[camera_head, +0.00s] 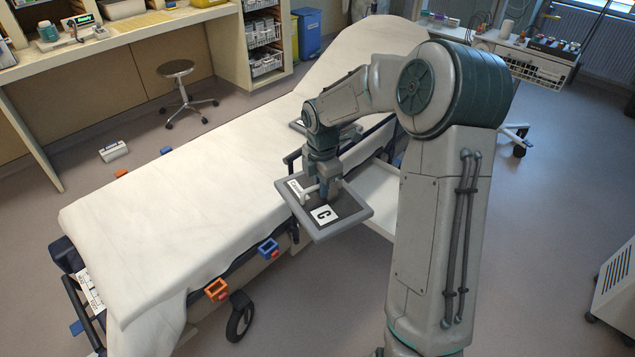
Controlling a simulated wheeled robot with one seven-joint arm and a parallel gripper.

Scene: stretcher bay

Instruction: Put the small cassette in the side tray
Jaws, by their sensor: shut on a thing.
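My gripper (321,188) is shut on a flat dark cassette (347,208) with a grey rim and a white label bearing a letter like C. The cassette is held beside the stretcher's long side, a little tilted in the picture. A pale tray-like surface (378,201), perhaps the side tray, shows beside the stretcher, right of the held cassette and partly behind my arm.
The stretcher (170,225) with a white sheet fills the middle. Orange (217,289) and blue (268,249) clips stick out from its near side. A stool (180,85) and a desk (120,35) stand behind. A white cabinet (615,290) stands at the right. The floor between is clear.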

